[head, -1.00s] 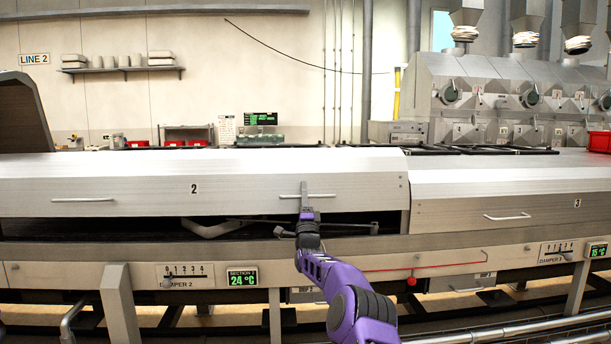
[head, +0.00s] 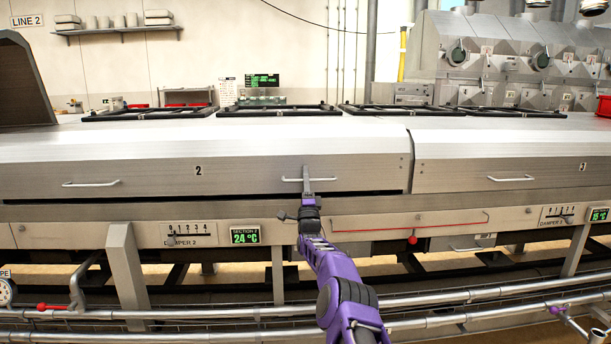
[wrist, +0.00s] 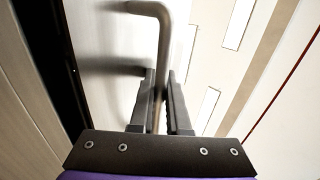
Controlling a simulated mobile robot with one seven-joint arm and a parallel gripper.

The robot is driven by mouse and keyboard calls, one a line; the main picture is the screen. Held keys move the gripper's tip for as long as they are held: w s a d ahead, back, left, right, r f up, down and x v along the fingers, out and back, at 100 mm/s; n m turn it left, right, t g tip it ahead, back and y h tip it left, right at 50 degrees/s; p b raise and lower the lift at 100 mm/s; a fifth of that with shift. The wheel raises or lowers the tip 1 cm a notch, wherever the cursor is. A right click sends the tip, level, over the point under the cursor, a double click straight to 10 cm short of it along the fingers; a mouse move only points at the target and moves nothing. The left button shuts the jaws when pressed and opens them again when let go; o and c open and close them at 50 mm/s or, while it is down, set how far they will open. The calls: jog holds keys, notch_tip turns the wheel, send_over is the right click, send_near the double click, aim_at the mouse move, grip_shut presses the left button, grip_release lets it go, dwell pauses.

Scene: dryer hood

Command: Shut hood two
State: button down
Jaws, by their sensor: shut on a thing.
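Hood two (head: 240,172) is the long metal cover marked "2" in the head view. It is nearly down, with a thin dark gap left between its lower edge and the frame below. It has two bar handles, a left one (head: 91,183) and a right one (head: 292,180). My gripper (head: 306,174) is at the right handle. In the wrist view my gripper (wrist: 161,98) has its two fingers on either side of the handle bar (wrist: 163,45), shut on it. The dark gap (wrist: 55,60) also shows at the left of the wrist view.
Hood three (head: 510,172), to the right, sits down on its frame. A raised dark cover (head: 22,90) stands at the far left. Below the hoods are a damper scale (head: 188,234), a red-knobbed rod (head: 412,239) and pipe rails (head: 200,314).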

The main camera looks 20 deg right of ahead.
jog(key=f, duration=0.2)
jog(key=shift+w+f, duration=0.2)
jog(key=shift+f, duration=0.1)
jog(key=c, duration=0.9)
grip_release()
jog(key=shift+s+r, duration=0.15)
jog(key=v, duration=0.5)
jog(key=p+v, duration=0.1)
jog(key=v, duration=0.5)
jog(key=s+r+p+v, duration=0.1)
jog(key=v, duration=0.4)
jog(key=shift+s+a, duration=0.15)
jog(key=shift+s, duration=0.05)
